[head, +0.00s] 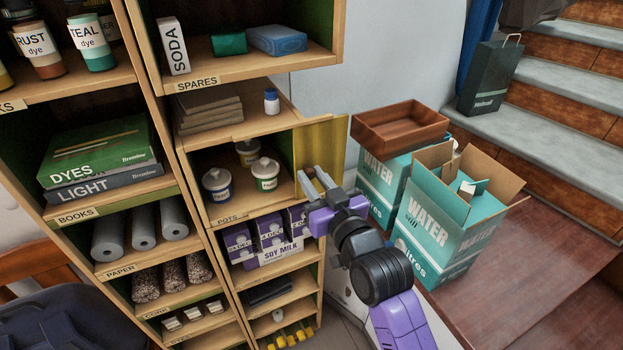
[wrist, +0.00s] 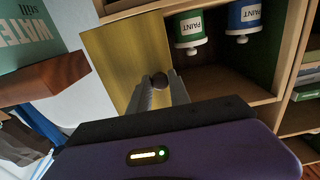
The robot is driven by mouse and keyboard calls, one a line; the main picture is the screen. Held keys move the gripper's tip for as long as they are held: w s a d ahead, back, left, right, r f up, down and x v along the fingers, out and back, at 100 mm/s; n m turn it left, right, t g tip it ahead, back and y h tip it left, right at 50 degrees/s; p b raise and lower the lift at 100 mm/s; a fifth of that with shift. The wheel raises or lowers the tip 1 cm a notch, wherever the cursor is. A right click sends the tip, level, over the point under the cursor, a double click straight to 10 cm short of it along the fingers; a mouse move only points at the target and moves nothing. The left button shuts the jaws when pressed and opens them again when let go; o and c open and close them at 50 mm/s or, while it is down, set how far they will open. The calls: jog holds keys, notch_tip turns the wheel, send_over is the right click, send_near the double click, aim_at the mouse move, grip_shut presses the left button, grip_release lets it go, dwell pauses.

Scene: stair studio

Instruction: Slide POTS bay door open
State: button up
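The POTS bay door (head: 325,146) is a yellow panel at the right of the POTS bay (head: 226,208). It sticks out past the shelf's right side, and the bay stands largely uncovered. The door fills the upper middle of the wrist view (wrist: 125,55). Its dark round knob (wrist: 159,80) sits between the fingertips of my gripper (wrist: 160,82). The fingers look closed against the knob from both sides. In the head view my gripper (head: 314,180) is at the door's lower part, and the fingers partly hide the knob. Several paint pots (head: 265,174) stand in the bay.
An open WATER carton (head: 450,220) and a brown tray (head: 400,128) on another carton stand right of the door. The SOY MILK boxes (head: 272,236) are on the shelf below. Stairs (head: 560,110) rise at the right.

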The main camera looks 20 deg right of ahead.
jog(key=o, duration=0.4)
jog(key=s+b, duration=0.1)
jog(key=s, duration=0.7)
jog(key=shift+b, duration=0.35)
jog(key=shift+w, duration=0.1)
